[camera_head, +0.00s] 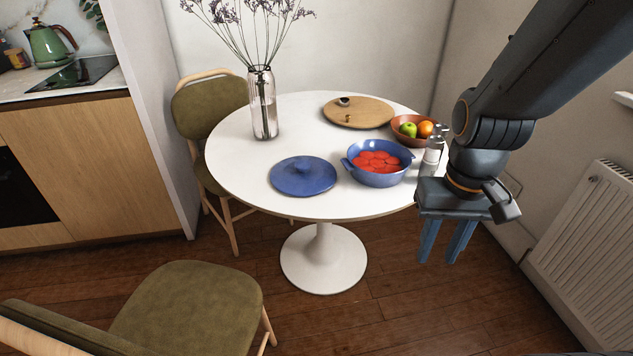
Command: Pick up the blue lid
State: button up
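The blue lid (290,181) lies flat on the white round table (237,157), near its front edge, with its knob facing up. It is left of a blue two-handled pot (377,178) filled with red slices, with a narrow gap between them. My gripper (437,259) hangs at the right, beyond the table's right edge in the picture, fingers pointing down. Its two fingers are apart with nothing between them. It is well to the right of the lid and does not touch it.
A glass vase (263,115) with dried flowers stands behind the lid. A round wooden board (358,116), a fruit bowl (404,136) and shakers (430,160) stand at the back and right. Green chairs (190,305) stand front left and behind the table. A radiator (590,245) is at the right.

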aim_at(299, 175)
jog(key=z, duration=0.5)
jog(key=k, duration=1.05)
jog(key=z, duration=0.45)
jog(key=i, duration=1.45)
jog(key=u, duration=1.2)
jog(key=i, duration=1.15)
jog(key=u, duration=1)
